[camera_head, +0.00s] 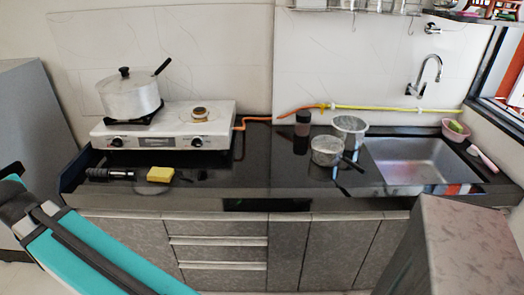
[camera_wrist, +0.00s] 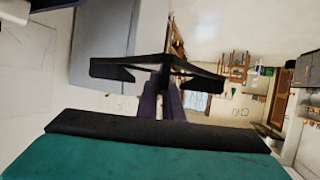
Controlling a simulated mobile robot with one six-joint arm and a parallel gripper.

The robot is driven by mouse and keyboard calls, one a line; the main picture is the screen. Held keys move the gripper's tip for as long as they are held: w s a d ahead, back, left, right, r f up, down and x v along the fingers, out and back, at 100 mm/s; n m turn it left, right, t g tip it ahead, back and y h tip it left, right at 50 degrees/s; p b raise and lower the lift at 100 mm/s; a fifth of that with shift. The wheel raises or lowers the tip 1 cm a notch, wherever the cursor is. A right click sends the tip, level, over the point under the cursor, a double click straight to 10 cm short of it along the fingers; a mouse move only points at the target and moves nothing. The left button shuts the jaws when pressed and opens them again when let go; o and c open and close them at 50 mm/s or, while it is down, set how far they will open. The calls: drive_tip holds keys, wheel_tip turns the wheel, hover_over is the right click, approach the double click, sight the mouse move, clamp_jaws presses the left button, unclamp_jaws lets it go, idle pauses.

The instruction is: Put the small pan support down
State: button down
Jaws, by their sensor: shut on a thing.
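My gripper (camera_wrist: 161,92) shows in the wrist view as two dark fingers beyond the black edge of my teal housing. It is shut on a black, pronged piece, the small pan support (camera_wrist: 205,74), whose arms spread to both sides. It is held in the air, clear of any surface. In the head view the white two-burner stove (camera_head: 182,127) stands on the left of the counter. Its right burner (camera_head: 199,113) is bare, with no support on it. Its left burner has a black support under a pot. My gripper and the held support are not visible in the head view.
A lidded pot (camera_head: 128,98) with a dark handle sits on the left burner. A yellow sponge (camera_head: 160,174) and a black cylindrical object (camera_head: 110,174) lie before the stove. Pans (camera_head: 327,151) and a dark jar (camera_head: 302,125) stand near the sink (camera_head: 415,163). The mid-counter is clear.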

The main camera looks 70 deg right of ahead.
drive_tip(key=s+d+f+m+g+h+b, duration=0.1)
drive_tip(key=s+d+f+m+h, duration=0.2)
drive_tip(key=d, duration=1.1)
drive_tip(key=s+d+f+m+g+h, duration=0.1)
drive_tip(key=s+d+m+g+h, duration=0.35)
drive_tip(key=d, duration=1.05)
drive_tip(key=s+d+f+m+t+h+b, duration=0.15)
drive_tip(key=s+d, duration=0.45)
drive_tip(key=d, duration=0.8)
drive_tip(key=s+d+f+m+g+h, duration=0.1)
drive_tip(key=s+d+m+g, duration=0.3)
drive_tip(key=s+d, duration=0.9)
drive_tip(key=s+d+f+m+g+h+b, duration=0.1)
drive_tip(key=s+d+m+g, duration=0.4)
drive_tip(key=s+d, duration=0.9)
drive_tip(key=s+f+h, duration=0.1)
drive_tip(key=s+h, duration=0.1)
drive_tip(key=s, duration=0.4)
drive_tip(key=shift+s+d+g, duration=0.15)
drive_tip(key=shift+s+g, duration=0.2)
drive_tip(key=shift+g, duration=0.05)
drive_tip(key=shift+f, duration=0.25)
wheel_tip(320, 180, down, 14)
drive_tip(key=shift+r, duration=0.1)
drive_tip(key=d+p, duration=0.1)
drive_tip(key=d, duration=0.2)
drive_tip(key=shift+r, duration=0.2)
drive_tip(key=shift+d+p, duration=0.35)
drive_tip(key=shift+d, duration=0.15)
